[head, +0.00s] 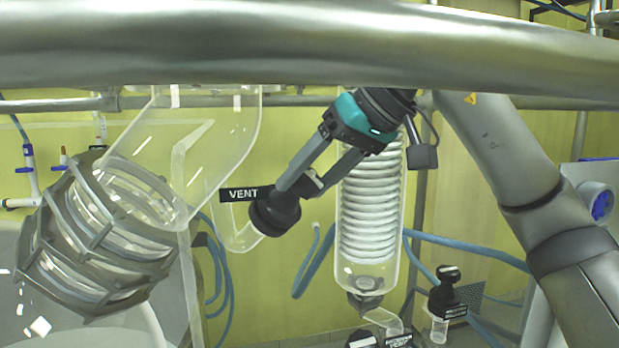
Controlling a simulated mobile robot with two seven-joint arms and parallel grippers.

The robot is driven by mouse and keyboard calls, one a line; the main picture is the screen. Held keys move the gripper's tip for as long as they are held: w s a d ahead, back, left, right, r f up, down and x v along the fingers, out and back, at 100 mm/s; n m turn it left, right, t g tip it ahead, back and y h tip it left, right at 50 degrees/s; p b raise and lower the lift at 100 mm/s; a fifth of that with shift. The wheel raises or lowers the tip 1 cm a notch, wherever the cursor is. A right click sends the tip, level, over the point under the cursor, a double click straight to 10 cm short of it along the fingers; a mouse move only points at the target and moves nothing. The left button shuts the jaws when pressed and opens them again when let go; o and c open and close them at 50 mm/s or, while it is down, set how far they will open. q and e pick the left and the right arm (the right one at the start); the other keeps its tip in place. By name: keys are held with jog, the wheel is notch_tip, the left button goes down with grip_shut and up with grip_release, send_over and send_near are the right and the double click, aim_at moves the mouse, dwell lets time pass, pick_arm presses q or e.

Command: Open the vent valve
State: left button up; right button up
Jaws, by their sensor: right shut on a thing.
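The vent valve has a black round knob (275,213) beside a black label reading VENT (244,194). It sits on a clear glass pipe near the middle of the head view. My right gripper (290,197) reaches down from the upper right and is shut on the knob. Its fingers cover part of the knob and the valve body, so the knob's turn position cannot be told. My left gripper is not in view.
A thick metal rail (300,45) crosses the top in front. A coiled glass condenser (370,220) stands just right of the knob. A clamped glass joint (95,240) is at left. Another black-knobbed valve (446,290) is at lower right. Blue hoses (318,262) hang behind.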

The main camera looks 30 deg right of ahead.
jog(key=shift+n, duration=1.1)
jog(key=o, duration=1.4)
jog(key=v, duration=1.5)
jog(key=shift+s+r, duration=0.1)
